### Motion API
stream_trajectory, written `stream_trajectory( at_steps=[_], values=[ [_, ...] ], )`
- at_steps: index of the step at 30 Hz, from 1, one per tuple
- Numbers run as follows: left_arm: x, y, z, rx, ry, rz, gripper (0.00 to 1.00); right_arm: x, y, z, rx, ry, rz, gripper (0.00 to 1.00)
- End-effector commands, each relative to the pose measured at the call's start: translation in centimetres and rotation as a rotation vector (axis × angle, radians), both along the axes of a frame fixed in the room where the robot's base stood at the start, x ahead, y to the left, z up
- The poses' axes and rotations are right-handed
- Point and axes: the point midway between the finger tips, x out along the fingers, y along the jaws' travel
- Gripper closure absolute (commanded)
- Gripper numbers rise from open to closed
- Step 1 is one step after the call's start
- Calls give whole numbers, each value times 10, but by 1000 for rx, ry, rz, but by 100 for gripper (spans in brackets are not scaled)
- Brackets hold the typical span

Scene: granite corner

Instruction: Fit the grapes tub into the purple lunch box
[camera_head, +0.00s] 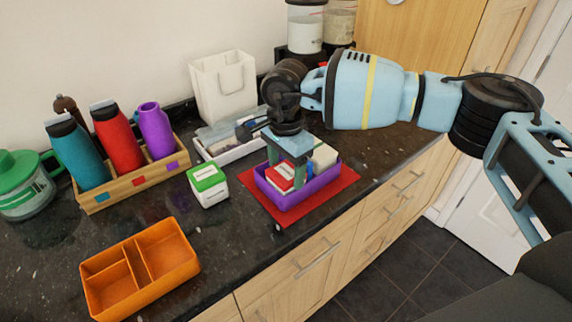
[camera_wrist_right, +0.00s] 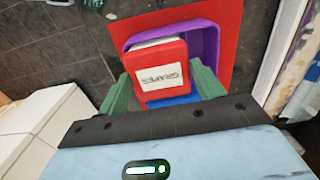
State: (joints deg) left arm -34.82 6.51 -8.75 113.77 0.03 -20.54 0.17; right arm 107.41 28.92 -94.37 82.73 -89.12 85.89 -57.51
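The grapes tub (camera_head: 281,179) has a red lid with a white label, and its lettering shows in the right wrist view (camera_wrist_right: 160,75). It is within the walls of the purple lunch box (camera_head: 305,193), looking slightly tilted; whether it rests on the floor is hidden. My right gripper (camera_head: 287,172) reaches down into the box. Its two green fingers lie close against opposite sides of the tub, shut on it. A cream block (camera_head: 324,156) and something blue (camera_wrist_right: 172,101) are also in the box. My left gripper is not in view.
The lunch box stands on a red mat (camera_head: 343,175) near the counter's front edge. A green-lidded tub (camera_head: 207,184) is left of it.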

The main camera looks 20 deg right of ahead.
Motion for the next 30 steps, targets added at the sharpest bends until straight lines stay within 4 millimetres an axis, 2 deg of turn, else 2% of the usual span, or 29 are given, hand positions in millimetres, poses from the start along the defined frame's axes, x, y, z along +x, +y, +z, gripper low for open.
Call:
stream_trajectory(
  at_steps=[1,3,11,16,20,30],
  values=[
    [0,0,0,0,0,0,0,0,0,0,0,0,0,26],
    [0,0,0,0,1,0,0,0,0,1,0,0,0,17],
    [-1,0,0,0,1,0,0,0,0,1,-1,-1,0,17],
    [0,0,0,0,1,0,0,1,0,12,0,-3,0,17],
    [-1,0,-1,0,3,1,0,1,0,32,0,-3,-1,17],
    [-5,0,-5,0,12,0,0,1,0,97,0,-1,0,17]
  ],
)
